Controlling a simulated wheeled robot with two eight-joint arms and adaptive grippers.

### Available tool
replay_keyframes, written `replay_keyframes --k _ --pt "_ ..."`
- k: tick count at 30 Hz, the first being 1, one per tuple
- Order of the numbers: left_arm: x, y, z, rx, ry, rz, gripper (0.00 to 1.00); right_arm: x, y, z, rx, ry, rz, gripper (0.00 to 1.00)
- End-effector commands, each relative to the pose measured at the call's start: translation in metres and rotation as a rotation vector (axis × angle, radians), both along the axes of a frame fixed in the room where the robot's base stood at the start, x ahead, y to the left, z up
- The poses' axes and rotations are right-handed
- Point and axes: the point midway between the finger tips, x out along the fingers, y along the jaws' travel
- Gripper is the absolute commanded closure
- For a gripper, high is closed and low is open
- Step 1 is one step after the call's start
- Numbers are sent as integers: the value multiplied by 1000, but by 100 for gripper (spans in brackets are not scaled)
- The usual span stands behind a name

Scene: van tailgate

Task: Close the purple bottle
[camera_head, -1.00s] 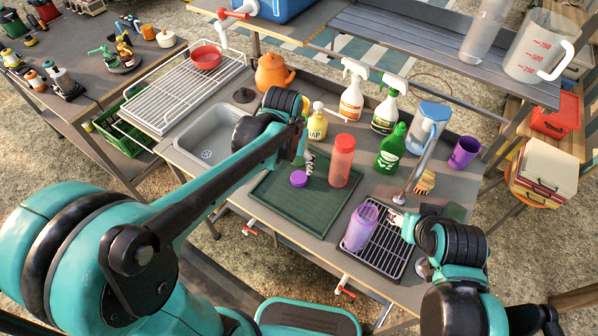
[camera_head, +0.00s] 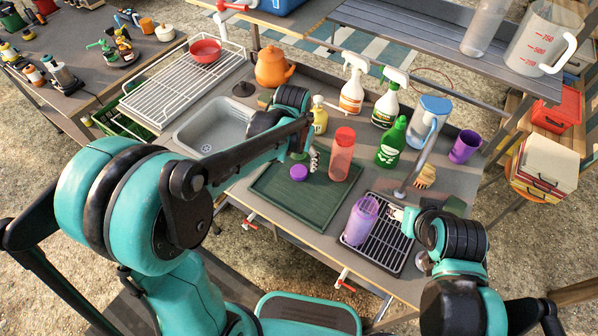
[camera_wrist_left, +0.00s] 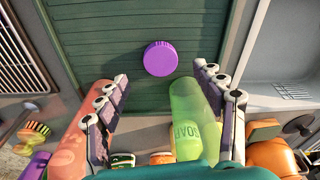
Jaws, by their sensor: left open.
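The purple bottle (camera_head: 360,222) is translucent and stands on the black rack (camera_head: 373,262), with no cap on its top. My right gripper (camera_head: 399,215) is beside its right side; whether its fingers are shut on the bottle is not clear. The purple cap (camera_head: 298,172) lies flat on the green mat (camera_head: 290,208). In the left wrist view, the cap (camera_wrist_left: 160,58) lies just beyond and between the fingertips. My left gripper (camera_head: 314,160) is open and empty, close to the cap; its arm partly hides it in the head view.
A red bottle (camera_head: 342,156) stands on the mat right of the cap, near my left gripper. A soap bottle (camera_head: 319,118), a green bottle (camera_head: 392,145) and spray bottles stand behind. The sink (camera_head: 215,127) is at left.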

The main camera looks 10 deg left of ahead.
Motion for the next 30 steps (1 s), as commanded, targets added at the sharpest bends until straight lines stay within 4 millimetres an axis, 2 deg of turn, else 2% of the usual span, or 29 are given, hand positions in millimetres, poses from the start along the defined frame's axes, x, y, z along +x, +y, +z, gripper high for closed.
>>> replay_keyframes --k 5,15,26,30 --pt "0 0 -4 0 0 0 31 0 0 -2 0 0 0 49" --pt "7 -1 -50 0 0 0 31 0 0 -29 0 0 0 49" --pt "7 -1 -51 0 0 0 31 0 0 -27 0 0 0 49" --pt "7 -1 -51 0 0 0 55 0 0 -27 0 0 0 49"
